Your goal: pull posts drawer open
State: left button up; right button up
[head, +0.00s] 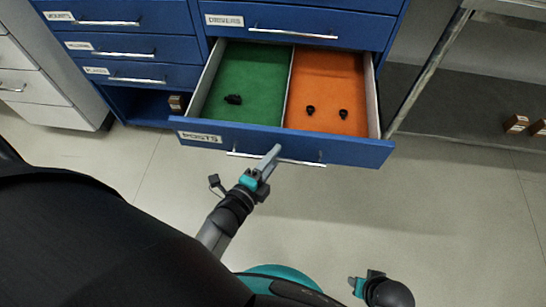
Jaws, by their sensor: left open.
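The posts drawer (350,153) is a blue drawer with a "POSTS" label at its left. It stands pulled well out of the cabinet, so its inside shows. Its silver bar handle (305,162) runs along the front. My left gripper (272,156) is open at the handle, its fingers overlapping the bar near the middle. Whether the fingers touch the bar cannot be told. My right gripper (353,284) is low in the picture, well away from the drawer, and its jaws are too small to judge.
The drawer has a green section (250,85) with one dark part (233,100) and an orange section (330,85) with two dark parts. The closed drivers drawer (350,27) is above. A metal-legged table (425,75) stands right. The floor in front is clear.

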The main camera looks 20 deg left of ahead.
pick_arm(q)
jog(key=shift+s, duration=0.1)
jog(key=p+v, duration=0.3)
jog(key=v, duration=1.2)
jog(key=shift+p, duration=0.3)
pick_arm(e)
jog(key=s+d+f, duration=0.3)
jog(key=s+f, duration=0.1)
jog(key=f, duration=0.2)
jog(key=shift+d, duration=0.25)
jog(key=shift+w, duration=0.1)
pick_arm(q)
notch_tip(320, 180, down, 14)
jog(key=s+n+g+y+p, duration=0.1)
jog(key=s+n+g+p, duration=0.1)
jog(key=n+g, duration=0.55)
jog(key=s+a+f+n+g+y+p, duration=0.1)
jog(key=s+a+f+n+g, duration=0.4)
jog(key=s+f+n, duration=0.3)
jog(key=shift+s+a+f+n+g+y+p, duration=0.35)
jog(key=shift+s+n+g+p, duration=0.15)
jog(key=shift+s, duration=0.6)
pick_arm(e)
jog(key=s+d+f, duration=0.1)
jog(key=s+d, duration=0.3)
jog(key=s, duration=0.2)
jog(key=shift+s+h, duration=0.2)
jog(key=shift+h, duration=0.2)
